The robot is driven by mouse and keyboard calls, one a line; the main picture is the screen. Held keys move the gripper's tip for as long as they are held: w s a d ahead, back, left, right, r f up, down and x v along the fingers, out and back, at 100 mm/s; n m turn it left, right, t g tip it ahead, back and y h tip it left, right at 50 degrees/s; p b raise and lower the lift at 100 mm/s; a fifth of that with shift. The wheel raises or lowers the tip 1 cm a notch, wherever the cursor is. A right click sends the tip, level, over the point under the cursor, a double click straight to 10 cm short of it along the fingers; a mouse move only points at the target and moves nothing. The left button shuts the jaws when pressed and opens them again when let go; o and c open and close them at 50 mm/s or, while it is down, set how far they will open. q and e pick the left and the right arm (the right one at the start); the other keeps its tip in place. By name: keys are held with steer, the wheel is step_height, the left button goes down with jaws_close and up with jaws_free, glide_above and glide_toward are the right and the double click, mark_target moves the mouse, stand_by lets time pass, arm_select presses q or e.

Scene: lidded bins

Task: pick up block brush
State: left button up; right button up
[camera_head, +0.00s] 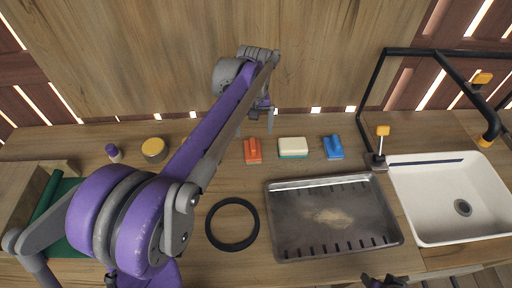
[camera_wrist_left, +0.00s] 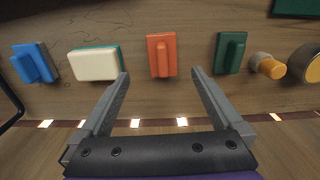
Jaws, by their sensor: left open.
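Three block-shaped pieces with raised handles could be the block brush; I cannot tell which. The orange block (camera_head: 253,151) lies on the wooden counter, the blue block (camera_head: 333,147) farther right. The dark green block (camera_wrist_left: 230,53) shows in the wrist view and is hidden by my arm in the head view. My left gripper (camera_head: 255,124) is open and empty above the counter's back part. In the wrist view its fingertips (camera_wrist_left: 160,75) frame the orange block (camera_wrist_left: 161,54), apart from it. A dark part at the bottom edge seems to be my right gripper (camera_head: 384,282), mostly cut off.
A cream and teal sponge (camera_head: 293,147) lies between the orange and blue blocks. In front are a metal tray (camera_head: 391,222) and a black ring (camera_head: 232,245). A white sink (camera_head: 420,195) with a black faucet frame stands right. A yellow round tin (camera_head: 154,148) sits left.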

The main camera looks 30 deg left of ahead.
mark_target(253, 144)
arm_select(q)
steer(key=f, duration=0.3)
steer(key=shift+s+d+f, duration=0.15)
steer(key=shift+s+f, duration=0.1)
steer(key=shift+f, duration=0.15)
steer(key=f, duration=0.3)
steer(key=a+f, duration=0.1)
steer(key=shift+w+f+b, duration=0.35)
steer(key=shift+b, duration=0.05)
steer(key=shift+f, duration=0.55)
steer(key=c, duration=1.4)
steer(key=shift+r, duration=0.1)
steer(key=shift+c, duration=0.2)
step_height(253, 144, up, 10)
steer(key=shift+f+p, duration=0.1)
steer(key=shift+p, duration=0.45)
